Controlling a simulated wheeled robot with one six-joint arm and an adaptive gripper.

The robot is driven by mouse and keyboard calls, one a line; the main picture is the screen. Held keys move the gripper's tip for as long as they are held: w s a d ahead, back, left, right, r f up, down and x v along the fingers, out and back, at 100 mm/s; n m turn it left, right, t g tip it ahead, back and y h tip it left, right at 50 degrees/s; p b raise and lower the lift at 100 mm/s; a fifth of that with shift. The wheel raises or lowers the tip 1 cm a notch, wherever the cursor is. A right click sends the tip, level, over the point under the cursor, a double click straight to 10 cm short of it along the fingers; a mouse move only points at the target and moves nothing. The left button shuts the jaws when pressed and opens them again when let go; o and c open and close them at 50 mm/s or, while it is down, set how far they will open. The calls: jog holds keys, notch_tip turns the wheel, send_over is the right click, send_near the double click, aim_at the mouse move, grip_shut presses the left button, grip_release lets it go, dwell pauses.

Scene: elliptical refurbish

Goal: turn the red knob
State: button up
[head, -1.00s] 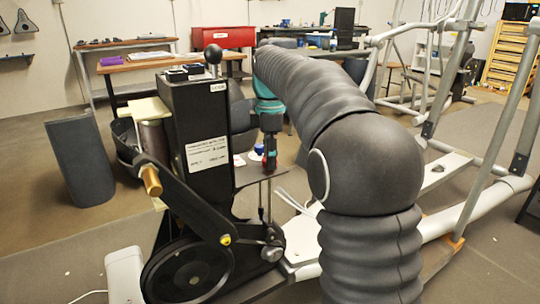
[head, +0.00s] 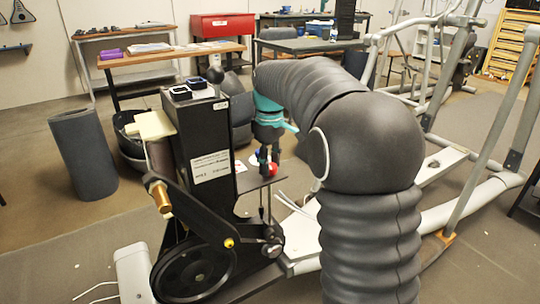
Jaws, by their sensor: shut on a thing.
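The red knob (head: 272,169) is a small round red shape, just right of the black upright housing of the elliptical machine. It sits over a small dark plate. My gripper (head: 267,160) comes down from above, below a teal wrist section, with its dark fingers at the knob. It is shut on the red knob, though the fingers are small and partly cover it.
The black upright housing (head: 208,150) with a white label stands close left of my gripper. Grey machine rails (head: 460,205) run to the right. Tables stand behind.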

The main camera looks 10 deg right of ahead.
jog(key=shift+m+p, duration=0.55)
jog(key=shift+m, duration=0.55)
jog(key=o, duration=1.2)
jog(key=shift+c, duration=0.2)
jog(key=shift+r, duration=0.1)
notch_tip(320, 180, up, 12)
